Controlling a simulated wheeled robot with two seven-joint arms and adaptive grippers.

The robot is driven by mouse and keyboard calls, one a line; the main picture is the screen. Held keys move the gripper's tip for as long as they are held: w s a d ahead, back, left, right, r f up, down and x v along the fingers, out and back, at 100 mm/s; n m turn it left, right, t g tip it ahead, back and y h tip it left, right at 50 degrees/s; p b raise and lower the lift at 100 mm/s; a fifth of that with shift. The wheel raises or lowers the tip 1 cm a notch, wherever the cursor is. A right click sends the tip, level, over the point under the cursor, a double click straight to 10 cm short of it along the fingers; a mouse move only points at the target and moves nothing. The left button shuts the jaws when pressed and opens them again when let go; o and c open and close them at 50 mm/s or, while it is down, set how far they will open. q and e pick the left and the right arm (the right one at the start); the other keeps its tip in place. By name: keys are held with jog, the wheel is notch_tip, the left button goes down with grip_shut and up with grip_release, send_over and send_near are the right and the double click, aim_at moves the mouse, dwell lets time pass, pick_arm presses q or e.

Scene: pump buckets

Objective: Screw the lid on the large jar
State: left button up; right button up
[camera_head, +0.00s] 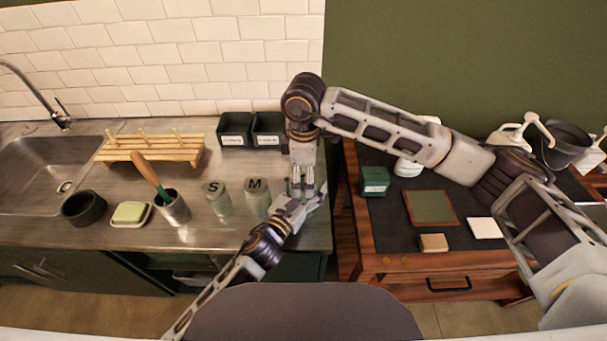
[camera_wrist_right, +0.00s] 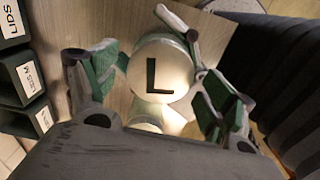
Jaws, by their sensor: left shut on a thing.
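The round pale lid marked L (camera_wrist_right: 160,70) faces the camera in the right wrist view. It lies between the two green-padded fingers of my right gripper (camera_wrist_right: 166,82), which are spread around it with gaps. In the head view my right gripper (camera_head: 302,186) points straight down at the counter's right end. My left gripper (camera_head: 305,203) comes in low beside it and is shut on the large jar, which the grippers and lid mostly hide. Whether the lid sits fully down on the jar cannot be told.
Two jars, marked S (camera_head: 219,198) and M (camera_head: 257,196), stand left of the grippers. Dark labelled bins (camera_head: 236,130) stand behind. A metal cup (camera_head: 174,208) with a wooden-handled tool, a green sponge (camera_head: 130,213) and a dark bowl (camera_head: 84,208) are farther left.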

dwell(0.3)
jog(key=shift+r, duration=2.25)
jog(key=shift+c, duration=0.4)
